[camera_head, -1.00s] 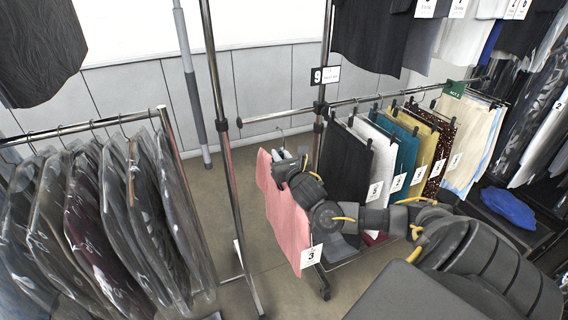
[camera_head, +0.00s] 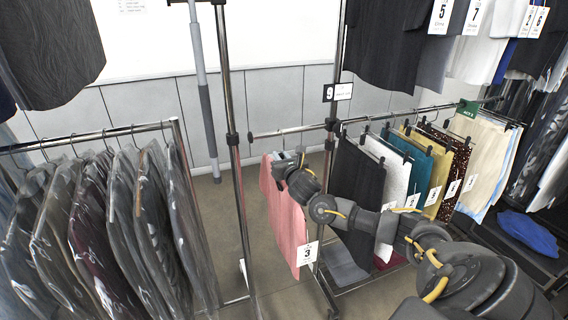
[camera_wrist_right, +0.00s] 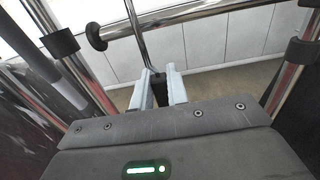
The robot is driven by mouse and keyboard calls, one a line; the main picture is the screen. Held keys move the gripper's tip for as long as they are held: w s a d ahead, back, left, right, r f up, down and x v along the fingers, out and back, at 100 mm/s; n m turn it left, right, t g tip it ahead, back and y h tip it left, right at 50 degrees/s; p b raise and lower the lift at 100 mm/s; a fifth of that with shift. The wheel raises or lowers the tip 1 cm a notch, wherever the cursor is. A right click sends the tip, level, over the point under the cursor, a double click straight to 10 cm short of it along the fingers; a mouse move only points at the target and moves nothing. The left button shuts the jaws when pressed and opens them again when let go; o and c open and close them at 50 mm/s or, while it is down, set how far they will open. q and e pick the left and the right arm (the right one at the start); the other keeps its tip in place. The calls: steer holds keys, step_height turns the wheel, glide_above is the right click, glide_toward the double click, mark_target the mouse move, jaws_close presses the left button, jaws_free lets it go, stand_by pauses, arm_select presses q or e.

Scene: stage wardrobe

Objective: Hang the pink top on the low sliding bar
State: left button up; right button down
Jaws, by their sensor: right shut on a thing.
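The pink top (camera_head: 287,222) with a white number 3 tag (camera_head: 307,253) hangs below the left part of the low sliding bar (camera_head: 290,130). My right gripper (camera_head: 284,158) is at the top of the pink top, just under the bar. In the right wrist view the fingers (camera_wrist_right: 162,88) are shut on the dark neck of its hanger. The metal hook (camera_wrist_right: 139,38) rises from there and crosses the bar (camera_wrist_right: 190,14) near its capped end (camera_wrist_right: 96,36). I cannot tell whether the hook rests on the bar. My left gripper is out of view.
Several clipped garments, from black (camera_head: 355,190) to cream (camera_head: 480,165), fill the bar's right part. An upright post (camera_head: 232,150) stands left of the bar's end. A rack of plastic-covered clothes (camera_head: 100,225) is at left. Dark clothes (camera_head: 385,45) hang above.

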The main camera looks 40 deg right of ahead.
steer(key=shift+r+p, duration=0.25)
steer(key=shift+p, duration=0.05)
stand_by(0.5)
steer(key=shift+b+x, duration=1.8)
steer(key=shift+x, duration=1.85)
steer(key=shift+f, duration=0.3)
steer(key=shift+f+b, duration=1.35)
steer(key=shift+f, duration=0.15)
steer(key=c, duration=1.3)
jaws_free()
